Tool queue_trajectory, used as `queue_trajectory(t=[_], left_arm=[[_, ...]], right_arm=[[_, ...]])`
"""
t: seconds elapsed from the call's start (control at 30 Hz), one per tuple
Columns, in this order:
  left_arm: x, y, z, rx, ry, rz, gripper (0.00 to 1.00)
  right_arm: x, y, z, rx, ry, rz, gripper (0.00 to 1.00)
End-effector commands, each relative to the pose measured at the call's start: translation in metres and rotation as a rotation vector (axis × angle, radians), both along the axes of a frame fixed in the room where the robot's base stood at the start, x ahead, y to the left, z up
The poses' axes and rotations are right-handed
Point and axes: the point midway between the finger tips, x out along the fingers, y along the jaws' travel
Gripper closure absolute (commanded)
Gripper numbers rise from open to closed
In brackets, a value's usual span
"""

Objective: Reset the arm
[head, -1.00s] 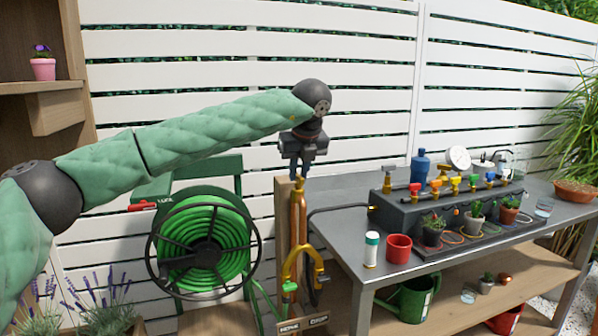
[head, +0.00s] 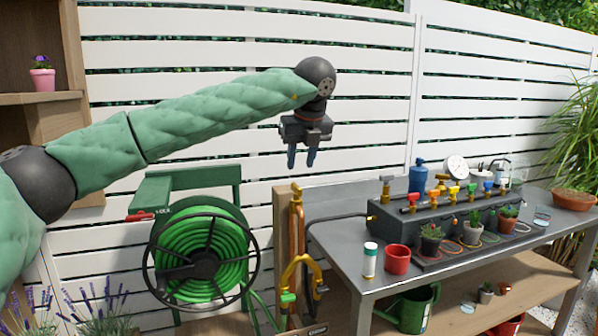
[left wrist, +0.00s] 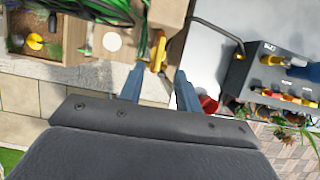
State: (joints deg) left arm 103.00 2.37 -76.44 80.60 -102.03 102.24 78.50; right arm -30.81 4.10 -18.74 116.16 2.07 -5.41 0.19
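My left arm reaches in from the left in the head view. Its gripper (head: 302,157) points down with its two fingers apart and nothing between them. It hangs in the air in front of the white fence, above the wooden post (head: 285,230) and the left end of the metal table (head: 345,262). In the left wrist view the gripper (left wrist: 160,84) also shows two separate blue-grey fingertips. A yellow fitting (left wrist: 160,52) shows beyond them, apart from the fingers. My right gripper is in neither view.
A green hose reel (head: 203,255) stands left of the post. A yellow forked hose piece (head: 300,272) hangs on the post. On the table are a red cup (head: 397,258), a white bottle (head: 370,260) and a dark valve box (head: 400,222) with small potted plants. The air around the gripper is clear.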

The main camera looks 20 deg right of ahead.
Motion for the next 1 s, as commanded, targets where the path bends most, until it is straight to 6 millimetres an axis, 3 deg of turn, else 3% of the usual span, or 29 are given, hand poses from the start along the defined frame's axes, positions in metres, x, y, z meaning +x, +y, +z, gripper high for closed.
queue_trajectory(t=[0.23,0.7,0.87,1.0], left_arm=[[-0.003,0.0,0.008,0.0,0.001,0.0,0.66],[-0.003,-0.002,0.008,0.021,0.0,-0.074,0.66],[-0.001,-0.025,0.01,-0.028,-0.025,-0.262,0.66],[-0.013,-0.056,0.012,-0.128,-0.021,-0.463,0.66]], right_arm=[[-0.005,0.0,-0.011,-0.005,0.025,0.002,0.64],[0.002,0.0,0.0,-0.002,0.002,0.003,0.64],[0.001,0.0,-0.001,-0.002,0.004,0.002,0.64],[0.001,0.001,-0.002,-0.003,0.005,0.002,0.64]])
